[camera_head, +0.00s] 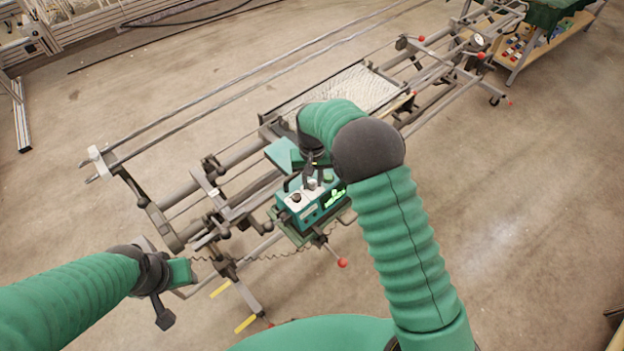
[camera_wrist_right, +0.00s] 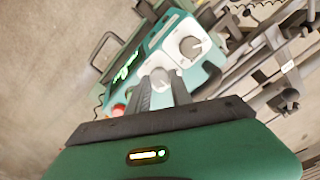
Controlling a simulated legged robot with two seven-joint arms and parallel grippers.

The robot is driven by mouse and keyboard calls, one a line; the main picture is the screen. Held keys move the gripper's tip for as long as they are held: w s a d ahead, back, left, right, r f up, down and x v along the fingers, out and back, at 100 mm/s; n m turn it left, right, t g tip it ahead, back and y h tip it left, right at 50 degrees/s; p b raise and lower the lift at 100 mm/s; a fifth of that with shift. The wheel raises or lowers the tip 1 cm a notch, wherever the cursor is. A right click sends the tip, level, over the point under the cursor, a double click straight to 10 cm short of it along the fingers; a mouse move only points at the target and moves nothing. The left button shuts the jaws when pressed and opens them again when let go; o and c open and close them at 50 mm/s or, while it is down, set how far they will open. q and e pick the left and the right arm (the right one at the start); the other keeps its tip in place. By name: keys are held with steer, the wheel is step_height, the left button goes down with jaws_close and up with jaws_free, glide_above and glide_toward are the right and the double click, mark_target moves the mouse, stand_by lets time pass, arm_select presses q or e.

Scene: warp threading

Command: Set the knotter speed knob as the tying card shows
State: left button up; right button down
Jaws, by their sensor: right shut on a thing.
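The knotter control box (camera_head: 316,207) is teal with a light top panel and sits on the frame in the middle of the head view. My right gripper (camera_head: 311,182) reaches down to this panel. In the right wrist view its two dark fingers (camera_wrist_right: 160,84) are shut on a small pale knob (camera_wrist_right: 158,75). A larger round knob (camera_wrist_right: 190,46) with a pointer stands beside it on the panel. Scale marks are too small to read. My left gripper (camera_head: 164,314) hangs at the lower left, away from the box; its fingers are unclear. I cannot make out a tying card.
Long metal rails (camera_head: 240,88) and a thread sheet (camera_head: 352,90) run behind. A shelf cart (camera_head: 530,45) stands at upper right. Floor right is clear.

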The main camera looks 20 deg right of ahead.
mark_target(312, 183)
steer(key=shift+f, duration=0.1)
steer(key=c, duration=1.1)
jaws_free()
steer(key=shift+c, duration=0.2)
step_height(312, 183, up, 17)
steer(key=b, duration=0.2)
steer(key=shift+w+f, duration=0.1)
steer(key=s+d+f+n+t+b, duration=0.1)
steer(key=s+f, duration=0.5)
steer(key=s, duration=0.5)
steer(key=s+d+f+t, duration=0.1)
steer(key=s+f, duration=0.4)
steer(key=s, duration=0.6)
steer(key=shift+s+d+f+n+t+b, duration=0.2)
steer(key=shift+d+f+n+t+b, duration=0.15)
steer(key=shift+d, duration=0.3)
